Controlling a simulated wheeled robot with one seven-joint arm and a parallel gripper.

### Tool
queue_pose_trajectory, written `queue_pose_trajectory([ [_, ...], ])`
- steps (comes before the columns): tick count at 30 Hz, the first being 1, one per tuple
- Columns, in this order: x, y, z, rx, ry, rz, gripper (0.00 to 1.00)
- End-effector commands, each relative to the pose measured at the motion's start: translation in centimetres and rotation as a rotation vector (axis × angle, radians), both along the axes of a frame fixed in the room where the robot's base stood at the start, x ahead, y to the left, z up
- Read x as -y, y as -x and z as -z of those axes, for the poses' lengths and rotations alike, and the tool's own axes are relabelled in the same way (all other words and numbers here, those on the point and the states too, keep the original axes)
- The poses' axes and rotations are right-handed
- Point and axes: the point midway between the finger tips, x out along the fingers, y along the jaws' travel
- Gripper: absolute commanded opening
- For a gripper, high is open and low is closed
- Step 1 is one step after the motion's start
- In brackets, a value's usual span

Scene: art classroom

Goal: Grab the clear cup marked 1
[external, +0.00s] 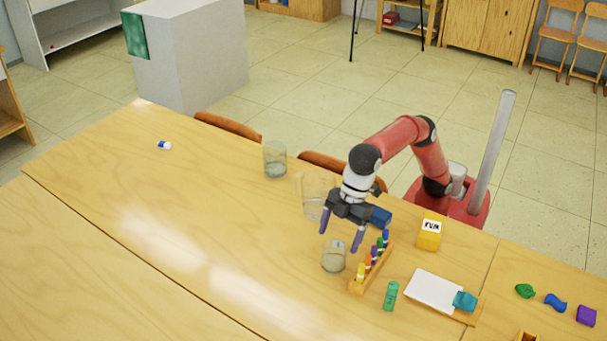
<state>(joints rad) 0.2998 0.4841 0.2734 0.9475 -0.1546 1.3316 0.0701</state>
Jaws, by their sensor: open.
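My gripper (340,239) is open, with its two purple fingers pointing down above the table (200,230). Just below the fingertips stands a short clear cup (334,258) with something pale in or on it. A clear glass pitcher or large cup with a handle (314,204) stands behind and left of the gripper, partly hidden by it. Another clear cup (275,160) stands upright farther back, near the table's far edge. I cannot read a number 1 on any of them. The gripper holds nothing that I can see.
A wooden rack with colored pegs (357,286) stands right of the short cup. A green block (391,296), a yellow FUN box (429,235) and a white board (434,291) lie farther right. Chair backs (228,127) line the far edge. The table's left side is mostly clear.

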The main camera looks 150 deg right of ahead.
Motion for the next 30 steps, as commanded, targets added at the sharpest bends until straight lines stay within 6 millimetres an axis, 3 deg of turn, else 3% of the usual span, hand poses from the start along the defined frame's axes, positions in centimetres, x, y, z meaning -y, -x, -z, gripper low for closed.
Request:
queue_pose_trajectory([
  [15,-0.3,-2.5,5.9,-0.003,-0.002,0.001,0.83],
  [23,-0.3,-2.8,6.3,0.0,0.0,0.001,0.83],
  [30,-0.3,-2.8,6.3,-0.001,0.0,0.0,0.54],
])
